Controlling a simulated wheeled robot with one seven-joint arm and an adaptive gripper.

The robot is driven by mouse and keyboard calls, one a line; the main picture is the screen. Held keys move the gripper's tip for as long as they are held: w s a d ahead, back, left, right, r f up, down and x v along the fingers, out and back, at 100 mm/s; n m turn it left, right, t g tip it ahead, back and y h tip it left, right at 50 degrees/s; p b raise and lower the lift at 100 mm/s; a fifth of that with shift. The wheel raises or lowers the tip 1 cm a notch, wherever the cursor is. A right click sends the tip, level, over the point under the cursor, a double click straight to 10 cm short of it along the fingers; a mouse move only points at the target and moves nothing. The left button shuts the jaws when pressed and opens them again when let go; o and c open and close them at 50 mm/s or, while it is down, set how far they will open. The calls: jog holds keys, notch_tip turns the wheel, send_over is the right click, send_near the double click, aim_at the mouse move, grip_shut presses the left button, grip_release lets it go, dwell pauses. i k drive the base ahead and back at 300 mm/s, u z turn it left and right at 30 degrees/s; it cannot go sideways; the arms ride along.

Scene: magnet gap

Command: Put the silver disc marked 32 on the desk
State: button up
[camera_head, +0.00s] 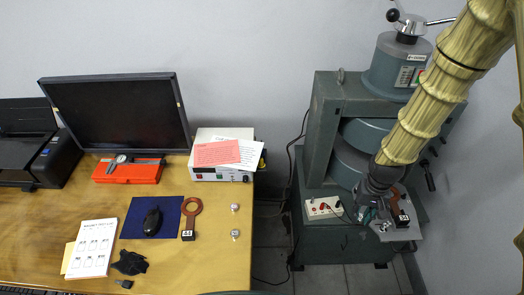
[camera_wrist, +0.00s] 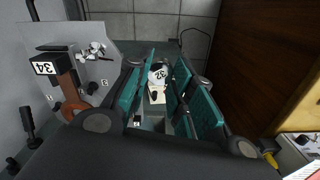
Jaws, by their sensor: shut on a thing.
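The silver disc marked 32 (camera_wrist: 157,76) shows in the wrist view between the teal finger pads of my gripper (camera_wrist: 166,85). My gripper is shut on it, with the number facing the camera. In the head view my gripper (camera_head: 371,214) is at the right, beside the big grey-green magnet and just left of a small grey shelf. I cannot make out the disc clearly there. The wooden desk (camera_head: 195,265) fills the left of the head view, well left of my gripper. Its brown side panel (camera_wrist: 255,55) seems to show at the right of the wrist view.
The magnet (camera_head: 320,135) stands behind my gripper. The shelf (camera_head: 408,231) holds a copper paddle (camera_wrist: 65,85) marked 34 and small parts. Two small silver pieces (camera_head: 234,208) (camera_head: 235,233) lie near the desk's right edge. A ring paddle (camera_head: 191,207) and mouse (camera_head: 152,221) lie left of them.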

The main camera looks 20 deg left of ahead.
aim_at(219, 227)
jog(key=u, duration=1.2)
jog(key=k, duration=0.3)
jog(key=z, duration=0.1)
